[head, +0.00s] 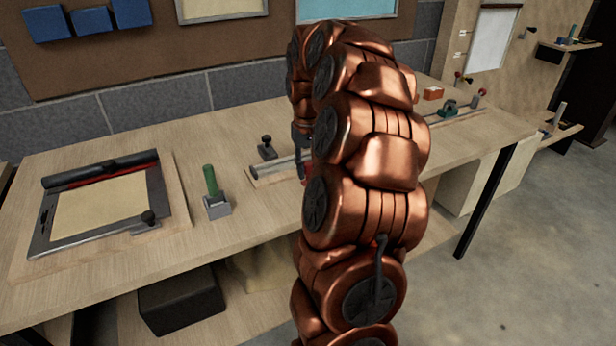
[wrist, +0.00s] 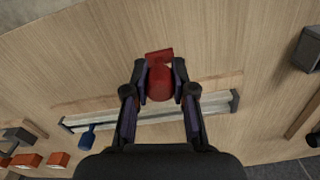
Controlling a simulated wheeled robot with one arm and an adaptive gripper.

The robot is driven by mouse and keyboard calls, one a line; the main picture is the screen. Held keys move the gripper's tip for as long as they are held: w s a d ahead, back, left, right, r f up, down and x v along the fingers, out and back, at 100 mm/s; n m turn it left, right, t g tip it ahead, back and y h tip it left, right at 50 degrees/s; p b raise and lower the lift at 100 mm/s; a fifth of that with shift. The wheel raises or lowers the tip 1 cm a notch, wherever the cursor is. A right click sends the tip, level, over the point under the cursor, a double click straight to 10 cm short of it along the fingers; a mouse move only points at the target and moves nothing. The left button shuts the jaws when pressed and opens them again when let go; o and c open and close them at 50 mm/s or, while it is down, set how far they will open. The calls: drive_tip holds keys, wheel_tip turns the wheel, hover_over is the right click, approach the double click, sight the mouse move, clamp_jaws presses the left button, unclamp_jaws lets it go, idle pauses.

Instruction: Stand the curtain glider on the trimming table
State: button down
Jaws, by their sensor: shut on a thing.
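My gripper (wrist: 160,88) is shut on a small red piece (wrist: 160,84), which appears to be the curtain glider. In the wrist view it has a rounded red body between the fingertips and a flatter red part beyond them. In the head view only a sliver of red (head: 305,176) shows beside my arm, which hides most of my gripper. The piece is over the pale wooden table (wrist: 70,60); I cannot tell whether it touches the top. The same long table fills the head view (head: 265,225). I cannot tell whether it is the trimming table.
A metal rail on a wooden base (head: 272,168) runs behind my arm. Left of it stand a green-handled grey block (head: 216,205) and a framed board with a black roller (head: 100,205). A black knobbed piece (head: 267,150) stands behind the rail. Bare tabletop lies between them.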

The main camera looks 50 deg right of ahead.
sight(308, 179)
drive_tip(key=shift+f+p, duration=0.3)
drive_tip(key=shift+f, duration=1.3)
drive_tip(key=shift+f, duration=0.2)
drive_tip(key=c, duration=1)
unclamp_jaws()
drive_tip(key=shift+o, duration=0.2)
wheel_tip(308, 179, up, 12)
drive_tip(key=shift+f+b, duration=0.15)
drive_tip(key=shift+b, duration=0.5)
drive_tip(key=shift+r, duration=0.35)
